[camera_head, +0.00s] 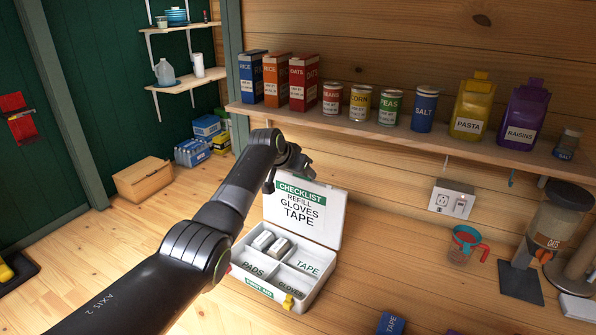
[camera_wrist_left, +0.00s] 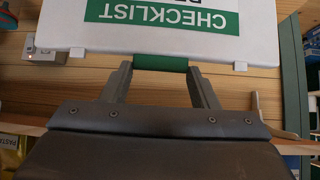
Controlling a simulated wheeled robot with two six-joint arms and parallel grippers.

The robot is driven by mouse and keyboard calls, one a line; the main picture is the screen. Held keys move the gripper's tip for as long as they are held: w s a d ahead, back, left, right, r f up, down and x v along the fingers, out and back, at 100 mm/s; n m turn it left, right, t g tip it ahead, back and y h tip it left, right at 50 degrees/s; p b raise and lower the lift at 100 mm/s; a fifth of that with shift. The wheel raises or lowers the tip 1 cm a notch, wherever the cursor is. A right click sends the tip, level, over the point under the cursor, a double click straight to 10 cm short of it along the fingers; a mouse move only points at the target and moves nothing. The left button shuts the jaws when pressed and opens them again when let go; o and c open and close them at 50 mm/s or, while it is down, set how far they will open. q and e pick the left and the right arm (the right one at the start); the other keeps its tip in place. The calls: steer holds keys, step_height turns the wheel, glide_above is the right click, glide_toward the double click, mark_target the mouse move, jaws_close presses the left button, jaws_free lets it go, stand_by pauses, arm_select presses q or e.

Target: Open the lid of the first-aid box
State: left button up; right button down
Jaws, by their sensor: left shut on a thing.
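The white first-aid box (camera_head: 318,296) stands on the wooden counter in the head view, with a green front label and a yellow latch. Its lid (camera_head: 328,227) stands up, roughly upright at the back, showing a checklist: refill, gloves, tape. Compartments marked pads, tape and gloves are visible; white items lie in the back left part. My left gripper (camera_head: 300,166) is at the lid's top edge. In the left wrist view my left gripper (camera_wrist_left: 160,74) is shut on the lid's green handle (camera_wrist_left: 160,62). My right gripper is not in view.
A shelf (camera_head: 400,133) with boxes, cans and jars runs close behind the lid. A blue tape box (camera_head: 391,324) lies in front.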

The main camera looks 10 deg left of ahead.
arm_select(q)
steer(key=shift+w+d+r, duration=0.15)
steer(key=shift+w+r, duration=0.15)
steer(key=shift+r, duration=0.15)
steer(key=o, duration=1.4)
steer(key=shift+s+f, duration=0.1)
steer(key=shift+s, duration=0.05)
steer(key=shift+f, duration=0.15)
steer(key=b+v, duration=0.5)
steer(key=v, duration=1.2)
steer(key=shift+r, duration=0.25)
